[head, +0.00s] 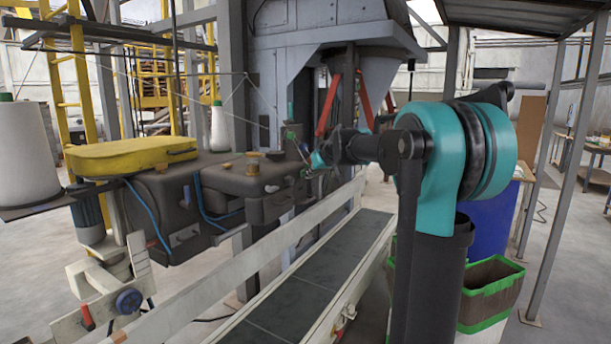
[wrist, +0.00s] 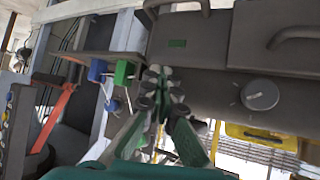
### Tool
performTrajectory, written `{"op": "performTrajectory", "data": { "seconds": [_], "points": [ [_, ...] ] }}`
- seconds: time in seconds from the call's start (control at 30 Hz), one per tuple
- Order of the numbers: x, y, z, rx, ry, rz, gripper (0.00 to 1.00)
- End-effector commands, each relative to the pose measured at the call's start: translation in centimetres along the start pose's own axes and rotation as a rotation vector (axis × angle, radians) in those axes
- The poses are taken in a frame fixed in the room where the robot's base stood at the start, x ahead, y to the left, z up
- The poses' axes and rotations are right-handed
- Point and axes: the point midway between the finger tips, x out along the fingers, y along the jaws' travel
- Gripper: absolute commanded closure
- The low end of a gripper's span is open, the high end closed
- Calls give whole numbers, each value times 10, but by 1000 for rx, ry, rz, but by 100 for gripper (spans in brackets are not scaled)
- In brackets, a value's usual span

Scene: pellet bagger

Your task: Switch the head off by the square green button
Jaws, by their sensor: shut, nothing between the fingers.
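The sewing head is a dark grey machine body (head: 250,185) at the left of the head view; its grey face (wrist: 205,48) fills the upper part of the wrist view. A green block (wrist: 123,72) stands left of the fingertips, beside the face. I cannot tell for sure which is the square green button. My gripper (wrist: 163,72) is shut and empty, its tips close to the face; contact cannot be told. In the head view it is small, at the head's right end.
A round grey knob (wrist: 260,95) sits on the face to the right. A blue block (wrist: 97,70) is beside the green one. A yellow cover (head: 130,155) tops the machine. A conveyor belt (head: 310,285) runs below, with a pale rail (head: 240,275) along it.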

Motion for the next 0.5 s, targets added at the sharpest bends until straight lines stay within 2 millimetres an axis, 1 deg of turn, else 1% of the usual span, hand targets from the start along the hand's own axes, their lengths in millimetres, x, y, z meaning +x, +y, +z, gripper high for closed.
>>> {"op": "performTrajectory", "data": {
  "seconds": [0.17,0.5],
  "points": [
    [-2,2,1,1,0,0,100],
    [-13,9,9,1,0,0,100]
  ]
}}
